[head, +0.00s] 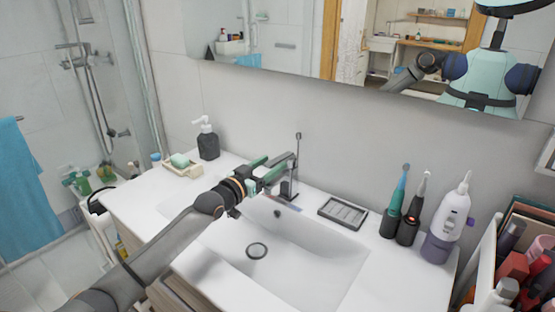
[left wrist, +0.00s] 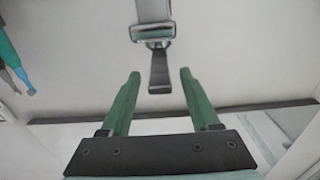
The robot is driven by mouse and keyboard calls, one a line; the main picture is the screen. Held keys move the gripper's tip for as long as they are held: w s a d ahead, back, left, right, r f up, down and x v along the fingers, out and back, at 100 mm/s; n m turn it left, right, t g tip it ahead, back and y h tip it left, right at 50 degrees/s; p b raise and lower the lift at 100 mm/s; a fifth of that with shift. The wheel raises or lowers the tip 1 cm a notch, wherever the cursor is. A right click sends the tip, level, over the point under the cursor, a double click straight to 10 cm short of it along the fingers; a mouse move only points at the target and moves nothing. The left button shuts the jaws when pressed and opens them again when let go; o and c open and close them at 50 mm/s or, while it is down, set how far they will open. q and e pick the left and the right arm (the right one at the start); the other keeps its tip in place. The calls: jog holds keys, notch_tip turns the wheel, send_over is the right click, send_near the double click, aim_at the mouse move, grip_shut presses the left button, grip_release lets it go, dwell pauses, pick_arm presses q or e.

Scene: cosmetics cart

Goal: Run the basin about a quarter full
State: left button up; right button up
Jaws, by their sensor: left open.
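The white basin (head: 310,262) is set in the counter, with a round drain (head: 256,250) in its floor. I see no water in it, and I cannot tell whether the drain is closed. The grey metal faucet (head: 289,186) stands at the basin's back edge with a thin upright rod on top. My left gripper (head: 268,169) is open at the faucet, its green fingers partly overlapping it. In the left wrist view, a narrow metal part of the faucet (left wrist: 159,70) lies beyond and between the open fingertips (left wrist: 160,75); contact is not visible. My right gripper is not in view.
A dark soap dispenser (head: 208,146) and a soap dish (head: 183,168) stand left of the basin. A black tray (head: 343,213), electric toothbrushes (head: 391,222) and a white-purple oral irrigator (head: 447,225) stand to the right. A mirror (head: 300,45) hangs behind.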

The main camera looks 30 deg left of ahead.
aim_at(280, 158)
pick_arm(q)
jog(key=shift+w+d, duration=0.15)
jog(key=shift+w, duration=1.65)
jog(key=shift+c, duration=0.4)
grip_shut()
